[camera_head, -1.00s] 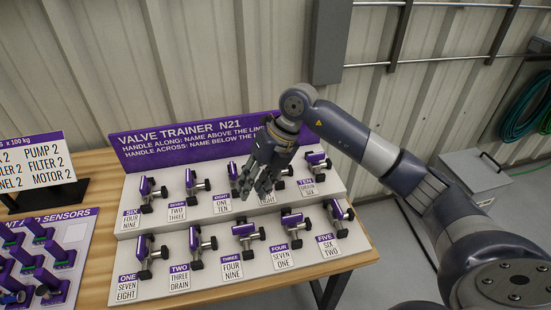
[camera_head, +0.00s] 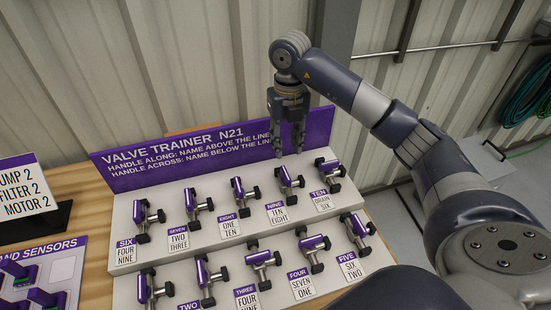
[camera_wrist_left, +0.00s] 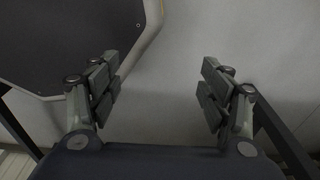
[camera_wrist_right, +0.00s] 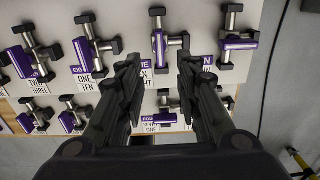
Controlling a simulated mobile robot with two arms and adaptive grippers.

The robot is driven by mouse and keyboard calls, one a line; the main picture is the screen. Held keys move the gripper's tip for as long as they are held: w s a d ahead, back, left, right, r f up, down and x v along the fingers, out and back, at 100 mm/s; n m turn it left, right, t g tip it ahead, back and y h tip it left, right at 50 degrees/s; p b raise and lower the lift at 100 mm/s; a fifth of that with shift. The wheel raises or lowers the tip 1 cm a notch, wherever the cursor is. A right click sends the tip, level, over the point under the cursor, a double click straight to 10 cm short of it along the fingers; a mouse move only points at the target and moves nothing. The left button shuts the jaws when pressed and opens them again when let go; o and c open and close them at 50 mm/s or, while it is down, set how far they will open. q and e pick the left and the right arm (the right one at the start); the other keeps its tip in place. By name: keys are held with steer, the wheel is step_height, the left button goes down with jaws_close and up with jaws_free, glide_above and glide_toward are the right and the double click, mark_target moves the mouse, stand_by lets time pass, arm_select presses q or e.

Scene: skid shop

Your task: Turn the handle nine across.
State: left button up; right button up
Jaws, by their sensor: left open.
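The valve named nine (camera_head: 288,181) is in the upper row of the white board, second from the right, above its label (camera_head: 277,212). Its purple handle appears to lie along its pipe. In the right wrist view this valve (camera_wrist_right: 159,46) is upright between my fingers' tips, beyond them. My right gripper (camera_head: 289,152) is open and empty, pointing down above and behind the valve, in front of the purple sign; it appears apart from the handle. My left gripper (camera_wrist_left: 158,88) is open and empty in the left wrist view, away from the board.
Valve ten (camera_head: 328,167), its handle across, stands close on the right, and valve eight (camera_head: 239,191) on the left. A lower row of valves is in front. The purple sign (camera_head: 200,158) rises behind, before a corrugated wall. A sensor board (camera_head: 40,275) lies to the left.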

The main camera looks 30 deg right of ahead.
mark_target(286, 173)
steer(key=f, duration=0.2)
steer(key=f+p, duration=0.1)
steer(key=f, duration=0.1)
steer(key=f+p, duration=0.1)
steer(key=f, duration=0.2)
steer(key=shift+s, duration=0.35)
steer(key=shift+w+f, duration=0.25)
steer(key=shift+f, duration=1.6)
jaws_close()
arm_select(q)
steer(key=shift+s+r, duration=1)
steer(key=shift+r, duration=0.2)
